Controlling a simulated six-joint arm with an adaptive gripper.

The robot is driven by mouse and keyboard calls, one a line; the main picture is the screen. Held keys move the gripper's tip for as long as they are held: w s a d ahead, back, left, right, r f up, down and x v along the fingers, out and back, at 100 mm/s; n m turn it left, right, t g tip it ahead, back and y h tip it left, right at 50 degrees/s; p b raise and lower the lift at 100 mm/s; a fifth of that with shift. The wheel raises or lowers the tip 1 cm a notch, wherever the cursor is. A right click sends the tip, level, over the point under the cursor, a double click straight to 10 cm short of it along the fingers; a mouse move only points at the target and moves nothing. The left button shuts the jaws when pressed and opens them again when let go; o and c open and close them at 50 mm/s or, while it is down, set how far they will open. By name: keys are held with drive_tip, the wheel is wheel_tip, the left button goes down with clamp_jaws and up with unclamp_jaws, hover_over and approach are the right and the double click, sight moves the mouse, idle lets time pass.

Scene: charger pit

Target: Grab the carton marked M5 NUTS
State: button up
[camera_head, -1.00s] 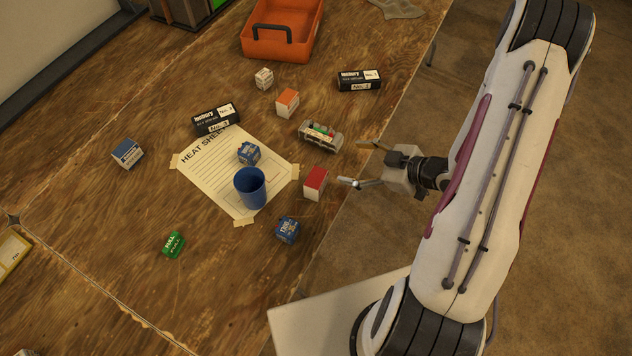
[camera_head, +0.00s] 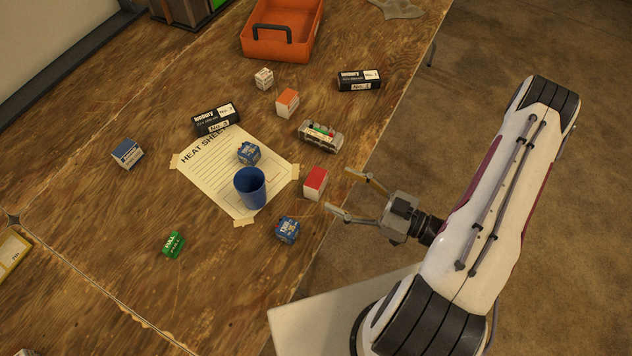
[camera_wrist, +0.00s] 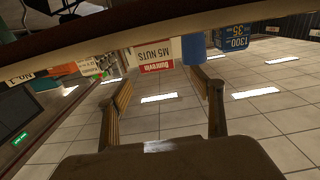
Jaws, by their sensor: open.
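The carton marked M5 NUTS (camera_wrist: 157,53) shows upside down in the wrist view, white with a red label, ahead of my fingertips and between their lines. In the head view it is the white carton with a red top (camera_head: 315,183), near the table's right edge. My gripper (camera_head: 339,190) is open and empty, just right of the carton, with its fingers pointing left at it. There is a small gap between them. In the wrist view both fingers of my gripper (camera_wrist: 162,78) are spread, with nothing between them.
A blue cup (camera_head: 250,188) stands on the paper sheet (camera_head: 205,173), left of the carton. A blue carton (camera_head: 287,229) sits below left, close to the gripper's lower finger. A grey block with coloured parts (camera_head: 321,136) lies above. The table edge (camera_head: 352,172) runs beneath the fingers.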

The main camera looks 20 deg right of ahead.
sight(323, 182)
drive_tip(key=shift+a, duration=0.1)
idle(0.4)
drive_tip(key=shift+x, duration=1.2)
drive_tip(key=shift+w, duration=0.15)
drive_tip(key=shift+w+a+f, duration=0.2)
drive_tip(key=shift+w+a, duration=0.25)
drive_tip(key=shift+w, duration=0.05)
drive_tip(key=shift+w+a+f, duration=0.15)
drive_tip(key=shift+w+a, duration=0.25)
drive_tip(key=shift+w, duration=0.1)
drive_tip(key=shift+x, duration=1.15)
drive_tip(key=c, duration=1.4)
